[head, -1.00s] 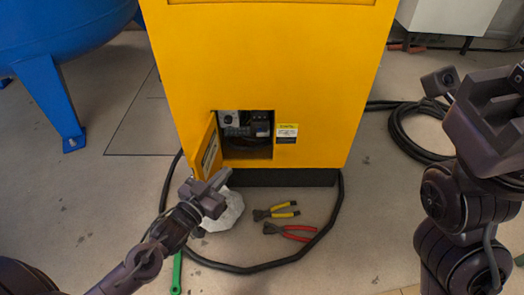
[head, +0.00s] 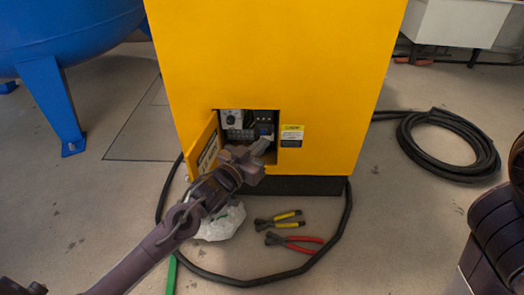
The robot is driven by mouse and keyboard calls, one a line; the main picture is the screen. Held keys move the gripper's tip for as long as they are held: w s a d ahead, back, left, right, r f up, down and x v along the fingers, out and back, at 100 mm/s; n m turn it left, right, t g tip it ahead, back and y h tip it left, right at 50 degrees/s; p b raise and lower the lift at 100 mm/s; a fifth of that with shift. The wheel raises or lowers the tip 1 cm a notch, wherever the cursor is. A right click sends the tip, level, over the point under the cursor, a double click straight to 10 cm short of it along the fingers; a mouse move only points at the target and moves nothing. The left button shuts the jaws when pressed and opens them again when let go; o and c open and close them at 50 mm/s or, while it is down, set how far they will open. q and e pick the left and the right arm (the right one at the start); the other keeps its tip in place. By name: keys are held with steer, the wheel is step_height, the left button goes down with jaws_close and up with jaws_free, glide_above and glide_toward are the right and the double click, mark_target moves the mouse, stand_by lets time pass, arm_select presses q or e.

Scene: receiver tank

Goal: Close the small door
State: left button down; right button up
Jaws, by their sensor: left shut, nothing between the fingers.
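The small door (head: 203,147) is a yellow panel hinged at the left side of a square opening low on the yellow cabinet (head: 275,60). It stands open, swung out toward me, with a label on its inner face. Inside the opening (head: 237,119) are a dial and electrical parts. My left gripper (head: 262,147) is shut and empty, in front of the opening's lower right part and to the right of the door. It hides part of the opening; I cannot tell whether it touches anything. My right arm (head: 500,225) shows at the right edge, its gripper out of view.
Yellow-handled pliers (head: 279,219) and a red-handled tool (head: 294,242) lie on the floor before the cabinet. A white crumpled cloth (head: 222,224) lies under my left arm. A black hose (head: 345,215) loops around them. A blue tank (head: 60,40) stands at left.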

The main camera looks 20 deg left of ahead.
arm_select(q)
steer(key=shift+w+d, duration=0.15)
steer(key=shift+w, duration=0.3)
stand_by(1.3)
